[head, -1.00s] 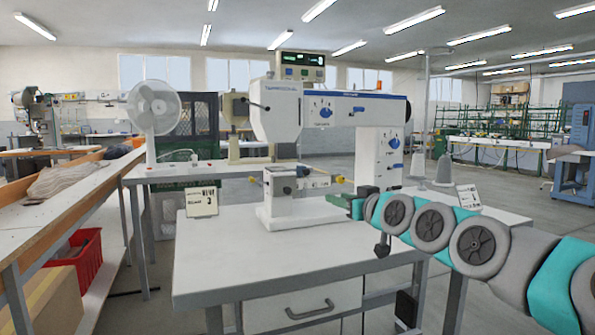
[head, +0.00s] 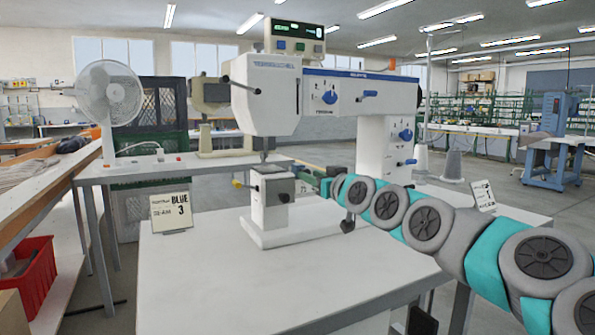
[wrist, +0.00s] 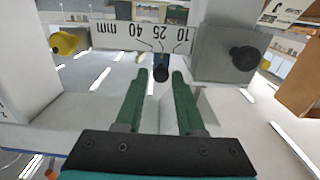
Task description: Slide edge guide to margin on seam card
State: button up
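The white scale bar (wrist: 150,36) in the wrist view is marked 40, 25 and 10 mm. A short dark blue-black peg (wrist: 161,70) stands under the scale near the 25 mark; I take it for the edge guide's handle, but cannot be sure. My gripper (wrist: 157,75) is open, its green fingers on either side of the peg, with gaps showing. In the head view my gripper (head: 310,176) is at the right of the press's front post, partly hidden. The seam card (head: 171,212) stands on the table at left, reading BLUE 3 in its large print.
The white eyelet press (head: 265,100) overhangs the post. A yellow knob (wrist: 65,43) and a black knob (wrist: 243,58) flank the scale. Another card (head: 483,195) stands at the table's right. The front tabletop (head: 230,290) is clear. A red crate (head: 32,275) is at lower left.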

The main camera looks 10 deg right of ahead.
jog(key=shift+p+x, duration=0.55)
jog(key=shift+x, duration=2.6)
jog(key=shift+c, duration=0.2)
grip_shut()
